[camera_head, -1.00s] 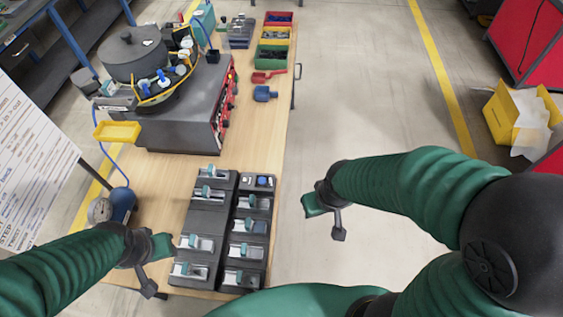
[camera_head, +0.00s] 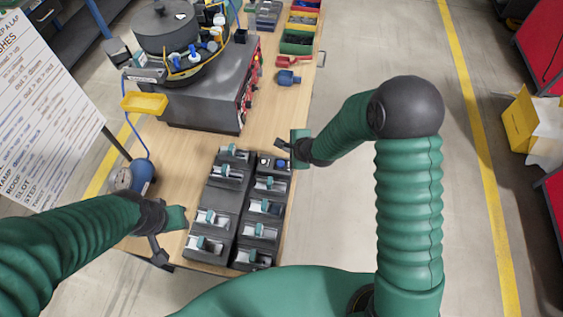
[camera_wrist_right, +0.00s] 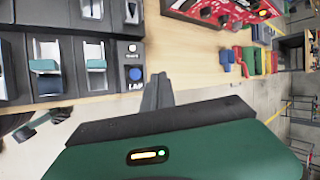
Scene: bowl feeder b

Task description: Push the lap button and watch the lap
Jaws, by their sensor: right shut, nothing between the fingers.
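The blue lap button (camera_wrist_right: 135,75) sits on a dark panel with the word LAP under it in the right wrist view. A white button (camera_wrist_right: 132,48) is just above it. In the head view the blue button (camera_head: 281,163) is at the far right end of the black slotted modules (camera_head: 222,200). My right gripper (camera_head: 280,145) is shut and empty, just beyond the button panel. In the wrist view its fingertips (camera_wrist_right: 160,76) are close to the right of the blue button, with a small gap. My left gripper (camera_head: 161,258) is left of the modules; its jaw opening is unclear.
The dark bowl feeder (camera_head: 190,95) stands behind on the table, with a yellow tray (camera_head: 144,103) at its side. A blue scoop (camera_head: 288,77) and coloured bins (camera_head: 297,42) lie farther back. A whiteboard (camera_head: 50,115) stands at the left. Wood between feeder and modules is bare.

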